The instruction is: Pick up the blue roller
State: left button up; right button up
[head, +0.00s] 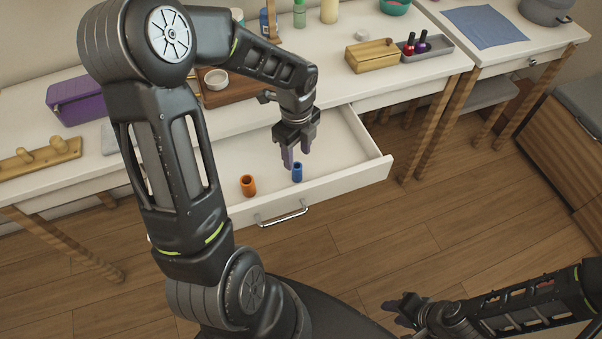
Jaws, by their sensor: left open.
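The blue roller (297,173) is a small hollow cylinder standing upright in the open drawer (345,165), near its front wall. An orange roller (248,186) stands to its left in the same drawer. My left gripper (297,162) is open, pointing down, with its fingers just above and behind the blue roller in the picture. Whether the fingertips touch the roller is hard to tell. My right gripper (398,310) is low at the bottom right, over the floor and away from the drawer; its jaws are too unclear to judge.
The drawer's front carries a metal handle (284,216). The white tabletop above holds a wooden box (371,56), a grey tray with bottles (427,48), a brown tray (240,90) and a purple box (80,98). The floor before the drawer is clear.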

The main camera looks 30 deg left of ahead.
aim_at(298, 171)
pick_arm(q)
jog(key=shift+f, duration=0.1)
jog(key=shift+f, duration=1.35)
jog(key=shift+f, duration=2.6)
jog(key=shift+c, duration=0.5)
grip_shut()
